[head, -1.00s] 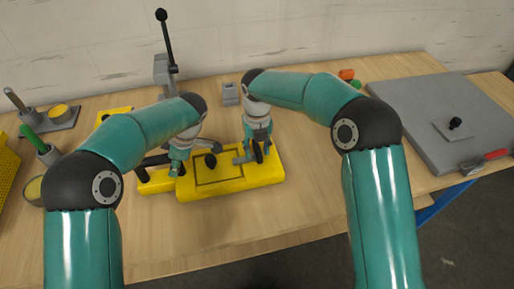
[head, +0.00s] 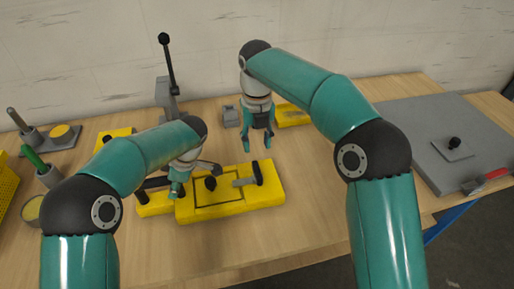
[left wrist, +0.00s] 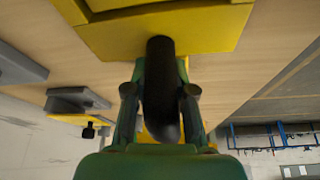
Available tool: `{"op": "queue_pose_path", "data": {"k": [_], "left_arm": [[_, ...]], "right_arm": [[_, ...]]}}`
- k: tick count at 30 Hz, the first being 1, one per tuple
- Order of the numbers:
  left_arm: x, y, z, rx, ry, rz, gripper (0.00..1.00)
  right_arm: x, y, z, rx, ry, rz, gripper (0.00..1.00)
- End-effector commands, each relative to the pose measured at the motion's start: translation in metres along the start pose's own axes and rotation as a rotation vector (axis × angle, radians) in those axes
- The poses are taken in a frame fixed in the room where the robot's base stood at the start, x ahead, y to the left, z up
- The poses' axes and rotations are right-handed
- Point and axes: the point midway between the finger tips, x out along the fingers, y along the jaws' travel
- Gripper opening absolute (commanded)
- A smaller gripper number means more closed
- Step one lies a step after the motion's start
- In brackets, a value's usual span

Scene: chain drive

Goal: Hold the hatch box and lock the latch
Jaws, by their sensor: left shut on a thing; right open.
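The yellow hatch box (head: 268,198) lies on the table, with a dark outline around its hatch (head: 222,197) and a black knob (head: 210,183) on the hatch. The latch, a grey bar (head: 243,182) with an upright black handle (head: 257,173), is at the right of the hatch. The bar's left end appears to reach the outline's right edge. My left gripper (head: 176,188) is at the box's left end. In the left wrist view it is shut on a black handle (left wrist: 161,95) on the yellow box. My right gripper (head: 259,147) is open and empty, above and behind the latch.
A grey stand with a black-knobbed lever (head: 168,65) rises behind my left arm. A small grey block (head: 231,116) and a yellow piece (head: 292,115) lie behind the box. A large grey panel (head: 440,130) fills the right. The table in front of the box is clear.

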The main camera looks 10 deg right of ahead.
Motion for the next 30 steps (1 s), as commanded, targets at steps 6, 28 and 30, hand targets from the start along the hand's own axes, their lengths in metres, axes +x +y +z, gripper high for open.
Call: {"op": "queue_pose_path", "data": {"k": [6, 28, 30], "left_arm": [[0.0, 0.0, 0.0, 0.0, 0.0, 0.0, 0.0], [-0.007, 0.0, 0.0, 0.0, 0.001, 0.001, 0.53], [-0.015, 0.001, 0.0, 0.0, 0.0, 0.004, 0.53]], "right_arm": [[-0.001, 0.0, 0.0, 0.0, 0.0, 0.0, 0.44], [0.0, 0.0, 0.0, 0.0, 0.0, 0.0, 0.44], [0.0, 0.0, 0.0, 0.001, 0.0, 0.0, 0.44]]}}
